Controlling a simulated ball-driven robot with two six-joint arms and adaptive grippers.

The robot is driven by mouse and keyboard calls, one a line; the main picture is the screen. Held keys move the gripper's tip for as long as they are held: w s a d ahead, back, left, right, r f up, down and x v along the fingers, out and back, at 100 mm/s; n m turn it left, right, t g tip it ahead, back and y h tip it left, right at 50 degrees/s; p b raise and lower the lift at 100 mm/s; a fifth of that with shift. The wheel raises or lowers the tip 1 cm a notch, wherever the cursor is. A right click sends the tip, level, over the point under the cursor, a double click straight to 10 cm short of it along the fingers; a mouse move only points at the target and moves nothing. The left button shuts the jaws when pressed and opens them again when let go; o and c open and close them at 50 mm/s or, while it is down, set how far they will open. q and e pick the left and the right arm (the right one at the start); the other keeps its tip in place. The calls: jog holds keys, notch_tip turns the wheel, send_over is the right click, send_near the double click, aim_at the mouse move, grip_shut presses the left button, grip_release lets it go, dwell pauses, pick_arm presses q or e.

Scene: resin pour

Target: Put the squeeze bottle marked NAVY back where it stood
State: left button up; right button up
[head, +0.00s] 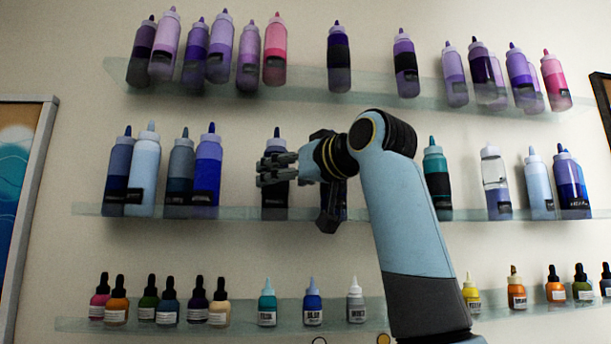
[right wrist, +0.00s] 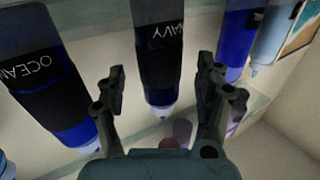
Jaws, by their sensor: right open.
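The dark squeeze bottle marked NAVY (head: 275,205) appears to stand upright on the middle glass shelf (head: 240,214) in the head view. In the right wrist view the gripper (right wrist: 162,88) is open, with gaps showing between both fingers and the bottle. The left gripper is not in view.
A bottle marked OCEAN (right wrist: 45,75) stands beside NAVY in the wrist view. A blue bottle (head: 207,165) stands left of it in the head view. My arm hides part of the middle shelf. The upper shelf (head: 305,91) and lower shelf (head: 240,323) hold several bottles.

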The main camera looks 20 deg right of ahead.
jog(key=b+v, duration=0.1)
jog(key=v, duration=0.7)
jog(key=shift+s+f, duration=0.1)
jog(key=shift+s, duration=0.05)
